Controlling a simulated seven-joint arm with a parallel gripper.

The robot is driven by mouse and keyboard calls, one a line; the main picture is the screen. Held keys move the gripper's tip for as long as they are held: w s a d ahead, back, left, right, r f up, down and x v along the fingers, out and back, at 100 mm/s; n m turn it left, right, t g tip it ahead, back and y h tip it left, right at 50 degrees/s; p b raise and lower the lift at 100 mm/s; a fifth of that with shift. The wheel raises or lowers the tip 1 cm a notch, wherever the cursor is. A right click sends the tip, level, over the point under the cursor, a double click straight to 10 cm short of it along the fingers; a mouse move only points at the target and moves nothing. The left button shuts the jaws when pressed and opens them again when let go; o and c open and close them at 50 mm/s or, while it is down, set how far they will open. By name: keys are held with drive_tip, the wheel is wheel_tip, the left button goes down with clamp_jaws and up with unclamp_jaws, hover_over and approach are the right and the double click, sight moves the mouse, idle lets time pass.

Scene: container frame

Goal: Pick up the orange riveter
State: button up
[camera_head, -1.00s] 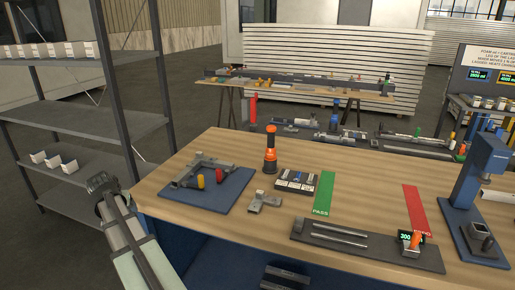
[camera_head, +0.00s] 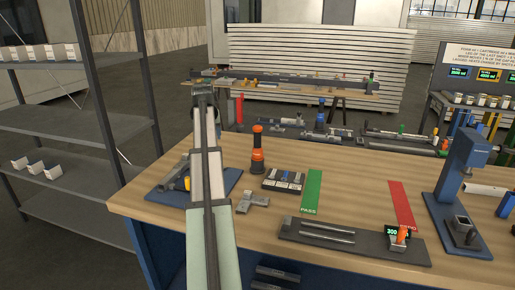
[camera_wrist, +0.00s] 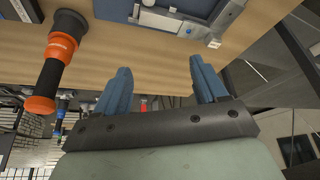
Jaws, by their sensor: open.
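The orange riveter (camera_head: 258,152) stands upright on the wooden workbench, with a dark middle grip and orange upper and lower parts. In the wrist view the riveter (camera_wrist: 58,60) shows at the upper left, outside the jaws and apart from them. My gripper (camera_wrist: 160,80) is open and empty, with its two blue fingers spread. In the head view my arm reaches up past the left part of the bench, and its end (camera_head: 203,92) is left of the riveter and higher in the picture. The fingers are hard to make out there.
A blue mat (camera_head: 160,198) with a grey clamp frame lies partly behind my arm. A small grey bracket (camera_head: 250,202), a dark tray (camera_head: 283,180), a green PASS strip (camera_head: 312,190) and a red strip (camera_head: 402,203) lie to the right. A shelf rack (camera_head: 65,127) stands left.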

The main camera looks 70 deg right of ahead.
approach(257, 127)
drive_tip(key=x, duration=0.9)
drive_tip(key=shift+d+f, duration=0.1)
drive_tip(key=shift+f, duration=0.2)
drive_tip(key=shift+x, duration=2.65)
drive_tip(key=shift+s, duration=0.15)
drive_tip(key=shift+c, duration=0.2)
drive_tip(key=c, duration=1)
